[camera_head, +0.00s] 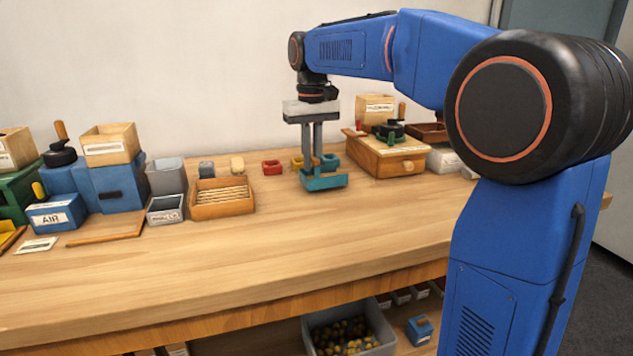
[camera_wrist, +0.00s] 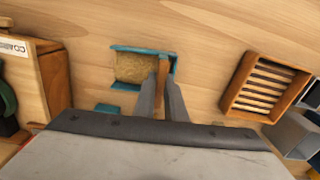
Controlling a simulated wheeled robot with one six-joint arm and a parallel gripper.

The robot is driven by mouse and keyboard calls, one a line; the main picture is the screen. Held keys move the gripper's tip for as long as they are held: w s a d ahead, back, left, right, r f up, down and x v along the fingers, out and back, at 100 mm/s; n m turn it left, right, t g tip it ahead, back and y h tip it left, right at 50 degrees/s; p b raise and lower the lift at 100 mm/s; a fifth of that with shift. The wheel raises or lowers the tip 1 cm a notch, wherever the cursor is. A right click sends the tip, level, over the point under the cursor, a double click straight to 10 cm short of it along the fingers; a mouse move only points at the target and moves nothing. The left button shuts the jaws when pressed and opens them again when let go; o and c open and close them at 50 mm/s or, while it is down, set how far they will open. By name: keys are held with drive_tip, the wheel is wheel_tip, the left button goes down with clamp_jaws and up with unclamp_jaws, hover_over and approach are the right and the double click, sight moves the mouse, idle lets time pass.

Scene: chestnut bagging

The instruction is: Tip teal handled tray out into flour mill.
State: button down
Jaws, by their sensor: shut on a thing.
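My gripper (camera_head: 318,164) is shut on the upright handle of the teal tray (camera_head: 325,183), over the middle of the table. In the wrist view the brown handle (camera_wrist: 162,74) stands between the two fingers, and the tray (camera_wrist: 174,64) holds a pale tan grainy load (camera_wrist: 134,68). The tray looks level; I cannot tell how far it is above the table. A wooden mill-like box (camera_head: 385,158) with a drawer knob and dark crank stands right of the tray. A blue machine (camera_head: 104,188) with a crank and wooden hopper stands far left. I cannot tell for sure which is the flour mill.
A slatted wooden crate (camera_head: 222,209) and grey bins (camera_head: 165,208) stand left of the tray. Small red (camera_head: 272,167) and yellow (camera_head: 296,163) containers and another teal piece (camera_head: 331,160) are nearby. The table front (camera_head: 300,240) is clear.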

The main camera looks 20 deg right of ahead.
drive_tip(key=shift+r, duration=1.85)
drive_tip(key=shift+m, duration=0.5)
wheel_tip(320, 180, up, 5)
drive_tip(key=shift+w+f, duration=0.1)
drive_tip(key=shift+f, duration=4.8)
drive_tip(key=c, duration=1.8)
unclamp_jaws()
drive_tip(key=shift+f, duration=0.15)
wheel_tip(320, 180, up, 12)
drive_tip(key=shift+r, duration=0.15)
